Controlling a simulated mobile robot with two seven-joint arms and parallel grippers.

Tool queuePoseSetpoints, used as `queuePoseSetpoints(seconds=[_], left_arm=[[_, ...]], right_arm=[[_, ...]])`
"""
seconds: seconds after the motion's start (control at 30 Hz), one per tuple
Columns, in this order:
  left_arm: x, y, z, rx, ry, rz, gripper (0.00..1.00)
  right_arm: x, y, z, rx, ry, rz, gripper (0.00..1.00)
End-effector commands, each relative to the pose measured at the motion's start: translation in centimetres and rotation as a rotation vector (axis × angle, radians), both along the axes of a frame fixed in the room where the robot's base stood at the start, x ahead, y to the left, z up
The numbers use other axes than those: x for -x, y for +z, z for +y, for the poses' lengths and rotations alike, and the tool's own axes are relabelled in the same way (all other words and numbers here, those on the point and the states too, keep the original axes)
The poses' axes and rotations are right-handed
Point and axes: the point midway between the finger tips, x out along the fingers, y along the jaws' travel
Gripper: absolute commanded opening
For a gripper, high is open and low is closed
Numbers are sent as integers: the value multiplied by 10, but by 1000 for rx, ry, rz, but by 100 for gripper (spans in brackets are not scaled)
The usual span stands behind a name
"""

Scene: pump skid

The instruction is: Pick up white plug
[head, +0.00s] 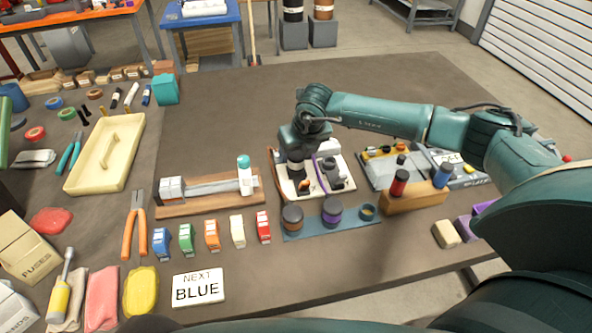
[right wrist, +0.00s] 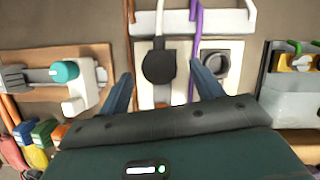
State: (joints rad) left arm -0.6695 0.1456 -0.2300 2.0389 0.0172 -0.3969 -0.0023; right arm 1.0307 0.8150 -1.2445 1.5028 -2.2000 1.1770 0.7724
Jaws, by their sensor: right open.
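A round black plug (right wrist: 159,66) with a white cord (right wrist: 160,18) sits on a pale panel (right wrist: 145,95) in the right wrist view. I see no plug with a white body; this is the one with the white cord. My right gripper (right wrist: 163,88) is open, its two blue-grey fingers on either side of the plug and apart from it. In the head view my right gripper (head: 299,180) points down over the pale panel (head: 341,164) and hides much of the plug's area. My left gripper is not in view.
Beside the plug is a grey square socket (right wrist: 215,62) with a purple cable (right wrist: 195,30). A wooden board (head: 212,195) with a teal-capped white fitting (head: 244,176) lies left. A wooden block (head: 414,199) with red and blue cylinders stands right. A sign (head: 198,288) reads "NEXT BLUE".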

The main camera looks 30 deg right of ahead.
Motion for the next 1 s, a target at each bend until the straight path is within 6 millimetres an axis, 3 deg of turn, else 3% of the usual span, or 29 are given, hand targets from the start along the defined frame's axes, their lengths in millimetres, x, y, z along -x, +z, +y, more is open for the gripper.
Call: queuePoseSetpoints(seconds=[0.2, 0.33, 0.67, 1.0], left_arm=[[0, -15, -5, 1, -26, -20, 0], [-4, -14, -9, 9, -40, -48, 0], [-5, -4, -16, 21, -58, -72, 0], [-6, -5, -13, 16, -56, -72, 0]], right_arm=[[-12, -28, 0, -3, -1, 0, 66], [-19, -43, -1, -2, 1, -1, 66], [-22, -47, -1, -3, 1, -1, 66], [-22, -47, -1, -2, 0, 0, 40]])
